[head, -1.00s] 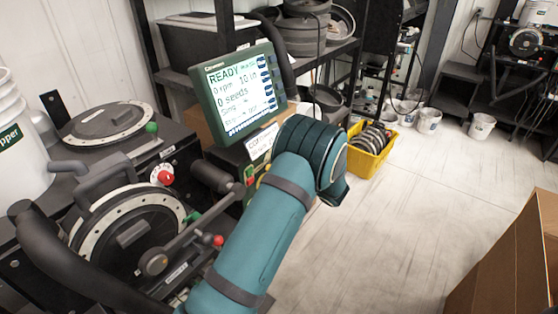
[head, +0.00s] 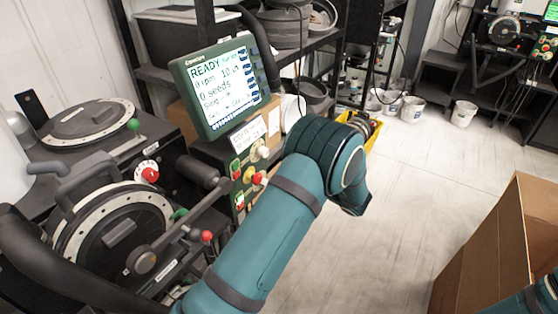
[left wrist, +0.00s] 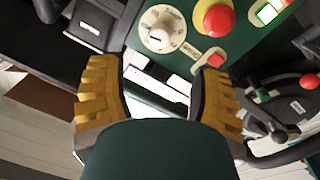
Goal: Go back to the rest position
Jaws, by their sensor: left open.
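My left arm (head: 268,228) reaches up from the bottom middle of the head view. Its gripper is hidden there behind the wrist. In the left wrist view my left gripper (left wrist: 158,98) is open, with its two yellow-padded fingers apart and nothing between them. Beyond the fingers is the green control panel (left wrist: 185,50) with a pale knob (left wrist: 159,30), a red-and-yellow stop button (left wrist: 213,18) and a red square button (left wrist: 211,58). A piece of my right arm (head: 535,302) shows at the bottom right of the head view; its gripper is out of view.
The seed meter (head: 118,232) stands at the left, below a screen (head: 226,90) reading READY, 0 rpm and 0 seeds. A yellow crate (head: 371,138) is partly behind my wrist. A cardboard box (head: 497,250) stands at the right. Bare floor (head: 420,185) lies between.

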